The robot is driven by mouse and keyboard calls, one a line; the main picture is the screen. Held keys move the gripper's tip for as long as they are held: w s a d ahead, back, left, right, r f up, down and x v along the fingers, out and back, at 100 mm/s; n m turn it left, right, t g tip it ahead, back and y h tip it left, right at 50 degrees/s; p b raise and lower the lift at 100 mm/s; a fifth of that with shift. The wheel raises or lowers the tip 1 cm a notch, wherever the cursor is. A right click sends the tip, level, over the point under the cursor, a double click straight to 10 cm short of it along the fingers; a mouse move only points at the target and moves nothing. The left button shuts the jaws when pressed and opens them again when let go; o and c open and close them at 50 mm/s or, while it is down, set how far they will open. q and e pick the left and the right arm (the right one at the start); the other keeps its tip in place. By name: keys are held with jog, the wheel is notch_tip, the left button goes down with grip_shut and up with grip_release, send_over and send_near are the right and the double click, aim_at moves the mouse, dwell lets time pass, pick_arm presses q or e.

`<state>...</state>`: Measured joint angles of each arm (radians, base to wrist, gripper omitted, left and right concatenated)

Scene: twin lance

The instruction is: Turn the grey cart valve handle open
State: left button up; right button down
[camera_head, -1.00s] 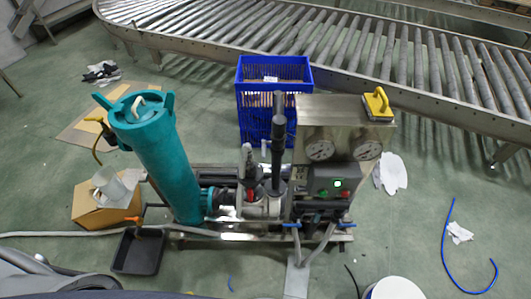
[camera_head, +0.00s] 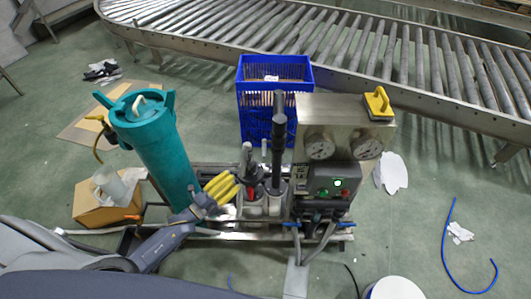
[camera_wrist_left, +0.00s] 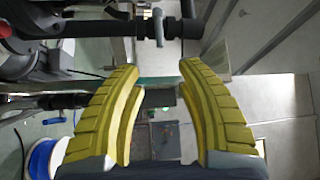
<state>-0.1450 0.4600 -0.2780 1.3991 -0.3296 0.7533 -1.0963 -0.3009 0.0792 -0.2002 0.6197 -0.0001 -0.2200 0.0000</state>
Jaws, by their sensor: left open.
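A small light-grey lever handle (camera_head: 264,149) stands beside the upright black pipe (camera_head: 279,140) on the pump cart. In the left wrist view a pale grey handle (camera_wrist_left: 158,27), apparently the same one, crosses the black pipe (camera_wrist_left: 110,30), just beyond my fingertips. My left gripper (camera_head: 236,186) has yellow ribbed fingers and is at the cart, between the teal filter housing (camera_head: 158,155) and the pump parts. It also shows in the left wrist view (camera_wrist_left: 160,66), open, with nothing between the fingers. The handle is apart from the fingers. My right gripper is not in view.
A steel control box with gauges (camera_head: 338,120) stands right of the pipe, a yellow object (camera_head: 378,103) on top. A blue crate (camera_head: 265,110) is behind the cart. A red-handled part (camera_head: 252,191) is close to my fingers. A roller conveyor (camera_head: 350,45) runs along the back.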

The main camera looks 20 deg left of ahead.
aim_at(264, 151)
pick_arm(q)
jog(key=x, duration=1.7)
jog(key=shift+w, duration=0.2)
grip_shut()
